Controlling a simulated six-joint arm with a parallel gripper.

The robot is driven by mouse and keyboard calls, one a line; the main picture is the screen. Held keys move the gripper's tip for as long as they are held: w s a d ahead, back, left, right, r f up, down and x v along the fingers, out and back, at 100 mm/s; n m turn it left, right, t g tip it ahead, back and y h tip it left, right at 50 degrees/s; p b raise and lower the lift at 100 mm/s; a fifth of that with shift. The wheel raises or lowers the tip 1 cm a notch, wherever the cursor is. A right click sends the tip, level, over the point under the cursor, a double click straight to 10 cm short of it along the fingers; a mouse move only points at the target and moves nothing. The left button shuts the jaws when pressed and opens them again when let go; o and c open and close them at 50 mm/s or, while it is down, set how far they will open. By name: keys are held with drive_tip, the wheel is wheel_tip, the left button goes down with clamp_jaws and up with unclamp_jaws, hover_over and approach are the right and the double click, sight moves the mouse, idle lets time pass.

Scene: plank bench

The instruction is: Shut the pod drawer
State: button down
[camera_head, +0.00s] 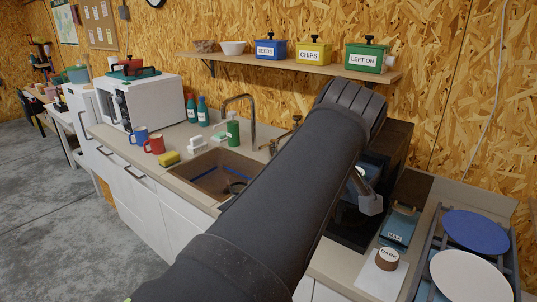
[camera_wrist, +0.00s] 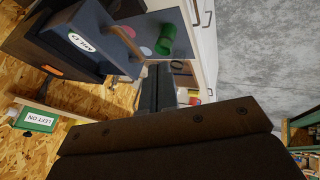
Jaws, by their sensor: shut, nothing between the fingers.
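The blue pod drawer (camera_head: 398,228) is at the right of the counter in the head view, with a small pale label on its front. It appears to stick out from a dark brown housing (camera_head: 412,187); how far out is unclear. In the wrist view, a dark blue box with a white label (camera_wrist: 82,42) and a wooden bar beside it shows at the upper left. My gripper (camera_head: 370,204) is left of the drawer in the head view, apparently apart from it, shut and empty. Its dark fingers (camera_wrist: 158,88) show in the wrist view. My arm hides part of the counter.
A brown pod labelled DARK (camera_head: 388,257) stands on a white card in front of the drawer. A rack with plates (camera_head: 475,228) is close on the right. A dark machine (camera_head: 393,145) stands behind. The sink (camera_head: 222,172) is left of my arm; a shelf (camera_head: 300,66) hangs above.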

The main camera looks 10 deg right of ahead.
drive_tip(key=w+d+f, duration=0.3)
drive_tip(key=w+f, duration=0.2)
drive_tip(key=w, duration=0.1)
drive_tip(key=shift+f, duration=0.3)
drive_tip(key=shift+d, duration=0.1)
drive_tip(key=w+d, duration=0.9)
drive_tip(key=shift+w+d, duration=0.1)
drive_tip(key=shift+d, duration=0.05)
drive_tip(key=shift+r, duration=0.1)
